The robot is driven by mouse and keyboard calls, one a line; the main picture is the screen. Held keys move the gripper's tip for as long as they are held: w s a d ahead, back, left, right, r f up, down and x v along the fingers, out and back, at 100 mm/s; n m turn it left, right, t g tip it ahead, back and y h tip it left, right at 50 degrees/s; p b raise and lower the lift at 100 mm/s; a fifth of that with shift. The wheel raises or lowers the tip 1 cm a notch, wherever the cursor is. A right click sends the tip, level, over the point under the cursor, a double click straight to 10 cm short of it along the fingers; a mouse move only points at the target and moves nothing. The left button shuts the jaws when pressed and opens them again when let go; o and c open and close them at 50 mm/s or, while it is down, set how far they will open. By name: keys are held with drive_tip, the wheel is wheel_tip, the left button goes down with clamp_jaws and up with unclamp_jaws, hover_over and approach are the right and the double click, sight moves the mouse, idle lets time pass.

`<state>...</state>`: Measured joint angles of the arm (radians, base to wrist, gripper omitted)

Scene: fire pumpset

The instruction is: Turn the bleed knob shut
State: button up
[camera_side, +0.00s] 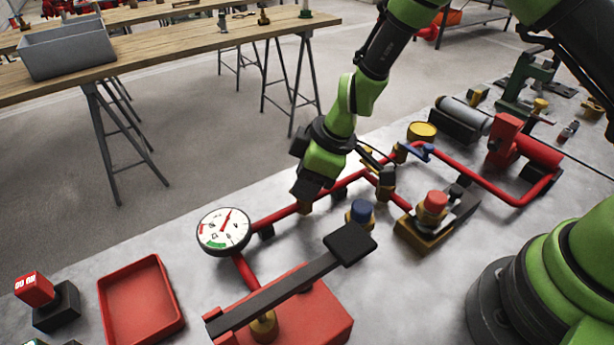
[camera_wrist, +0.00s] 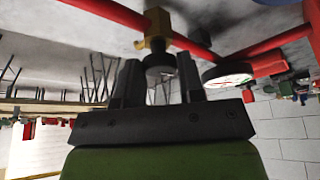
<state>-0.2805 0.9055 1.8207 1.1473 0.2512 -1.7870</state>
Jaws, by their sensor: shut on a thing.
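The bleed knob (camera_wrist: 160,64) is a small dark round knob on a brass fitting (camera_wrist: 157,25) that joins a red pipe (camera_wrist: 110,12). In the wrist view my gripper (camera_wrist: 159,72) has one finger on each side of the knob and is shut on it. In the side view my gripper (camera_side: 307,192) points down at the red pipe, just right of the pressure gauge (camera_side: 223,231). There the gripper hides the knob, and only a bit of brass shows below it. I cannot tell how far the knob is turned.
The white-faced gauge also shows close to the right finger in the wrist view (camera_wrist: 228,75). A red pump box (camera_side: 315,320) with a long black lever (camera_side: 290,285) stands in front. A blue knob (camera_side: 360,212) and a red-topped brass valve (camera_side: 434,208) stand to the right. A red tray (camera_side: 142,305) lies left.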

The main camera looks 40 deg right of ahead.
drive_tip(key=m, duration=0.2)
drive_tip(key=m+t+h, duration=0.1)
drive_tip(key=m, duration=0.2)
drive_tip(key=shift+a+h, duration=0.15)
drive_tip(key=shift+h, duration=0.15)
drive_tip(key=m, duration=0.2)
drive_tip(key=m+h, duration=0.1)
drive_tip(key=m, duration=0.1)
drive_tip(key=shift+a+t+h, duration=0.1)
drive_tip(key=shift+t+h, duration=0.2)
drive_tip(key=m, duration=0.2)
drive_tip(key=m+h, duration=0.1)
drive_tip(key=m, duration=0.1)
drive_tip(key=shift+a+m+h, duration=0.1)
drive_tip(key=shift+m+h, duration=0.2)
drive_tip(key=shift+m, duration=0.1)
drive_tip(key=m, duration=0.2)
drive_tip(key=m+g+h, duration=0.1)
drive_tip(key=m, duration=0.1)
drive_tip(key=shift+m+h, duration=0.3)
drive_tip(key=o, duration=0.9)
drive_tip(key=v, duration=1)
drive_tip(key=shift+w, duration=0.15)
